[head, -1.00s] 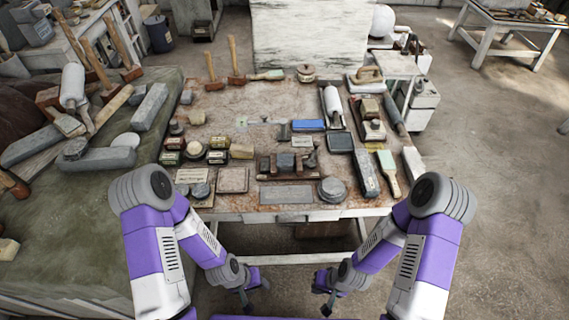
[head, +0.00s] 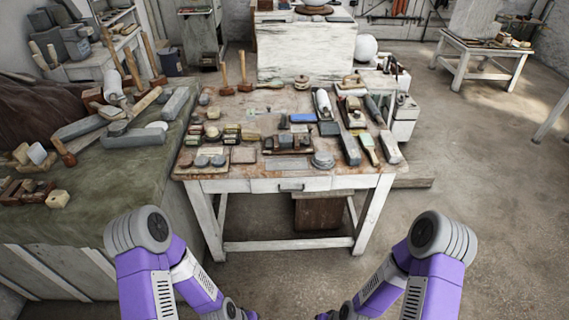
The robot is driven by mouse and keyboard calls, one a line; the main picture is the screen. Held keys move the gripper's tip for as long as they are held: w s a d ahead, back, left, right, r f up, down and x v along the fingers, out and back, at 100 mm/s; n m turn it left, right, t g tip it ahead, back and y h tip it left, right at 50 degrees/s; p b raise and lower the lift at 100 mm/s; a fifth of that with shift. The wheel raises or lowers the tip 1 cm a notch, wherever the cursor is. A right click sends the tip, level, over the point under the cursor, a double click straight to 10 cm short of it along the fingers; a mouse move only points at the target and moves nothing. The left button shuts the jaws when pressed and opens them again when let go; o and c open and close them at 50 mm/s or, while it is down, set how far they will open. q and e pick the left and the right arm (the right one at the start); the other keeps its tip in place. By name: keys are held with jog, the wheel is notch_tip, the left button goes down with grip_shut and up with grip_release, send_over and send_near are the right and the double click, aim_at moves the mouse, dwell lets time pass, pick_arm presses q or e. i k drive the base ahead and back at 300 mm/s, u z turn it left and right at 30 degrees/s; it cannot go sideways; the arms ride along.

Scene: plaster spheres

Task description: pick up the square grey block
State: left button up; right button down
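A small, squarish grey block (head: 286,141) sits among brown pieces at the front middle of the worktable (head: 262,185). A flat dark grey square piece (head: 329,128) lies behind it to the right. At this size I cannot tell for certain which one is the square grey block. Both my arms come in from the bottom of the head view, well short of the table. Neither gripper is near the blocks.
Brushes, tins and a round grey disc (head: 323,160) crowd the tabletop. A green-covered bench (head: 90,190) with mallets and long grey blocks stands on the left. A white block-like stand (head: 305,52) is behind the table. Bare floor (head: 480,200) is open on the right.

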aim_at(286, 140)
jog(key=z, duration=1)
jog(key=i, duration=0.95)
jog(key=u, duration=0.2)
